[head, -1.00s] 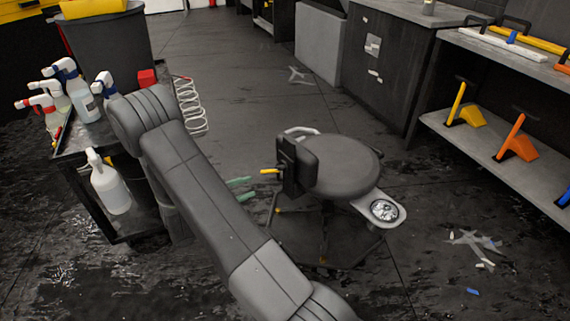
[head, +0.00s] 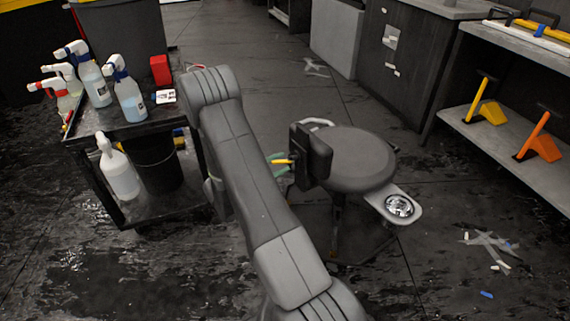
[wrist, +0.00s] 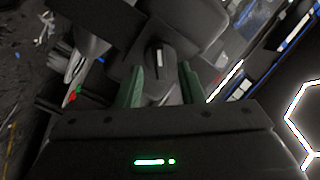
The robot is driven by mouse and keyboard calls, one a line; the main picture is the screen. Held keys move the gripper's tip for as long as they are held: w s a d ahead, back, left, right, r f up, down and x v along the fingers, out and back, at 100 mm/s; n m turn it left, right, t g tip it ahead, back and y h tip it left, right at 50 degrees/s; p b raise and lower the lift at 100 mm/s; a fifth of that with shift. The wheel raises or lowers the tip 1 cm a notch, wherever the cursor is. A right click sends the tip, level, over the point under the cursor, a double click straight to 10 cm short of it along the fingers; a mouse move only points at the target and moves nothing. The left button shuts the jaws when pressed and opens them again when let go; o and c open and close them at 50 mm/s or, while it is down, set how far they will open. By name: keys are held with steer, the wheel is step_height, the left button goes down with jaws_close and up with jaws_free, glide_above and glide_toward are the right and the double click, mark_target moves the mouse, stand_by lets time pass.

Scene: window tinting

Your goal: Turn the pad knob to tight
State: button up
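A round dark knob (wrist: 157,60) with a white line on it faces me in the wrist view. The line stands nearly upright in the picture. My gripper (wrist: 160,82) has two green fingers, apart, one to each side of the knob. I cannot tell whether they touch it. In the head view my gripper (head: 278,163) is mostly hidden behind my arm, its green fingertips just left of the black pad (head: 312,155) on the round grey stool (head: 355,160). A yellow piece (head: 284,162) sticks out left from the pad. The knob cannot be made out in the head view.
A black cart (head: 160,210) with spray bottles and a red block (head: 160,69) stands left of my arm. A shelf (head: 510,140) with yellow and orange tools is at the right. The stool's tray (head: 385,203) holds a metal dish. Tape scraps (head: 490,247) lie on the floor.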

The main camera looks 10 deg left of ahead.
steer(key=shift+x, duration=1.25)
steer(key=shift+c, duration=0.4)
jaws_close()
